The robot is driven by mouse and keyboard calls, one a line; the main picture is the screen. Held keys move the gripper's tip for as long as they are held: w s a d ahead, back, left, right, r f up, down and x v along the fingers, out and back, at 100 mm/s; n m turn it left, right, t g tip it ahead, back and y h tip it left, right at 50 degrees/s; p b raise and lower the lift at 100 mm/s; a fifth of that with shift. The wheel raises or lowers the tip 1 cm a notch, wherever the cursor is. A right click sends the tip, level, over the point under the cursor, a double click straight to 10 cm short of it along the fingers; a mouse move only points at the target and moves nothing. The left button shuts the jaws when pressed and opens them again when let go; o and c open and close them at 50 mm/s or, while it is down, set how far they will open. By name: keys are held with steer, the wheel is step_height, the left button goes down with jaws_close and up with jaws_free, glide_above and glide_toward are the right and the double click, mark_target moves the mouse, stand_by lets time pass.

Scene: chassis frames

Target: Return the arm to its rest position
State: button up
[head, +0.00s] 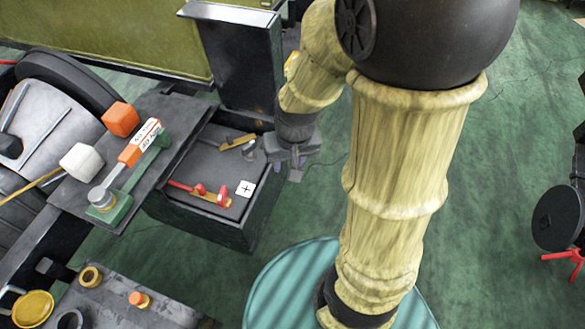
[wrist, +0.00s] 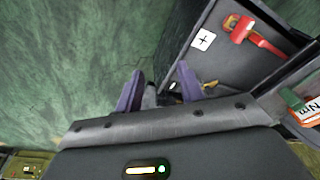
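My arm (head: 400,180) rises over the floor and bends down at its far end. My gripper (head: 290,169) hangs by the right edge of the dark open box (head: 190,222). In the wrist view, my gripper (wrist: 160,88) has its two purple fingers spread apart. A small grey piece shows between them; I cannot tell what it is. I see nothing clearly held. The fingers point along the box's edge, with green floor to the left and the box interior to the right.
The box holds a red-handled tool (head: 200,192), a yellow-brown piece (head: 238,143) and a white cross-marked tag (head: 246,188). A dark shelf (head: 165,105) with an orange-and-white tool (head: 140,142) stands left. A dark post (head: 240,60) rises behind.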

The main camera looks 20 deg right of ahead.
steer(key=shift+s+d, duration=0.15)
step_height(320, 180, up, 25)
steer(key=s+d+p, duration=0.1)
steer(key=s+p, duration=0.1)
steer(key=p, duration=2.1)
steer(key=shift+s+d+n+p, duration=0.15)
steer(key=shift+d+n+p, duration=0.1)
steer(key=shift+n+p, duration=0.1)
